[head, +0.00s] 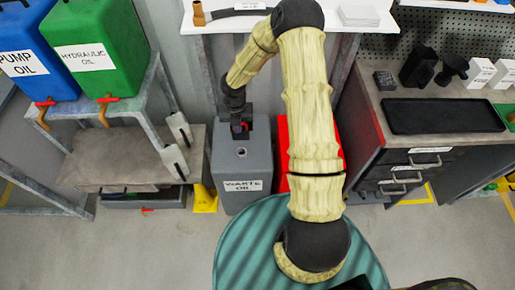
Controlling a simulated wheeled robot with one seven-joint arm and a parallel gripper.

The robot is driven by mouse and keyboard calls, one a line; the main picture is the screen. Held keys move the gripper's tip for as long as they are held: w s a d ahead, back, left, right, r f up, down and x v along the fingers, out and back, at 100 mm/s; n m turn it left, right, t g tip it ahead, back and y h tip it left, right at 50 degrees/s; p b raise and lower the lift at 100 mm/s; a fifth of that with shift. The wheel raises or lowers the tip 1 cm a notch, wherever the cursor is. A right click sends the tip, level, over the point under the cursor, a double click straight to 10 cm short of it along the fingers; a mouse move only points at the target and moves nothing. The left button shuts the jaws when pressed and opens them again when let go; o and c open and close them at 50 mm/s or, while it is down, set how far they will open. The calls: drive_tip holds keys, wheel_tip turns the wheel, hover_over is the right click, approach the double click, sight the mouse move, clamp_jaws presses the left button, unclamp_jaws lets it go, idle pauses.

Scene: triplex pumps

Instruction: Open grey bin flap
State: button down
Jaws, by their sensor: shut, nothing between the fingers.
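The grey bin (226,195) stands on the floor in the middle of the head view, with a white label (243,186) that seems to read "waste oil". Its grey top (226,158) shows a small round hole near the front. My gripper (240,130) is at the back part of the bin's top, dark and pointing down. Its fingers are small and partly hidden; they look shut with nothing held. I cannot tell whether it touches the flap, or how far the flap stands open.
A red bin (282,182) stands right of the grey one, mostly behind my arm. A rack at left holds blue (18,35) and green (95,35) containers. A workbench with drawers (405,165) and a black tray (440,116) is at right. A white shelf (225,22) is above.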

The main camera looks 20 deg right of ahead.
wheel_tip(320, 180, up, 7)
drive_tip(key=s+r+m+t+b, duration=0.1)
drive_tip(key=s+m+b, duration=0.4)
drive_tip(key=m, duration=1)
drive_tip(key=s+d+r+m+t+b, duration=0.1)
drive_tip(key=s+m+b, duration=0.5)
drive_tip(key=s+m, duration=0.6)
drive_tip(key=r+m, duration=0.1)
drive_tip(key=m, duration=0.2)
drive_tip(key=shift+d+r+t, duration=0.15)
drive_tip(key=shift+r+t, duration=0.1)
drive_tip(key=shift+t, duration=0.05)
drive_tip(key=shift+s, duration=0.1)
drive_tip(key=shift+s+r+m, duration=0.3)
drive_tip(key=shift+s+m, duration=0.3)
drive_tip(key=shift+m, duration=0.6)
